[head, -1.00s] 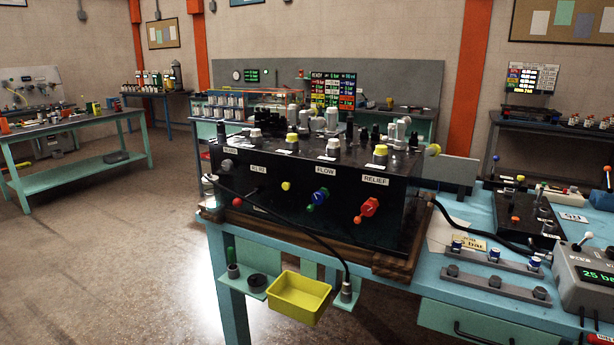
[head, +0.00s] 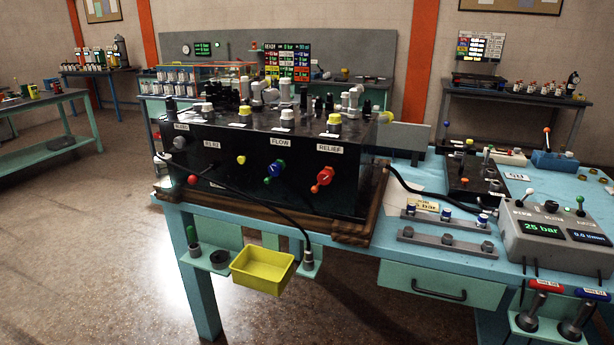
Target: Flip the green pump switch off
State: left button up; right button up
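A grey pump unit (head: 545,245) stands on the blue bench at the right, with a lit display (head: 541,228) reading 25 bar and a second, smaller display (head: 588,237). On its top, near the right edge, stands a lever with a green knob (head: 580,200), which looks like the green pump switch. It looks about upright; its exact position is too small to tell. A lever with a white knob (head: 530,193) leans on the unit's left part. Neither of my grippers shows in the head view.
A black valve block (head: 270,165) with labelled knobs and a hose stands left on the bench (head: 400,262). A black box (head: 473,178) with small levers and a rail of fittings (head: 445,241) lie between it and the pump unit. A yellow bin (head: 262,270) hangs in front.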

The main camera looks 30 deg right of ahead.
aim_at(581, 200)
jog(key=z, duration=2.35)
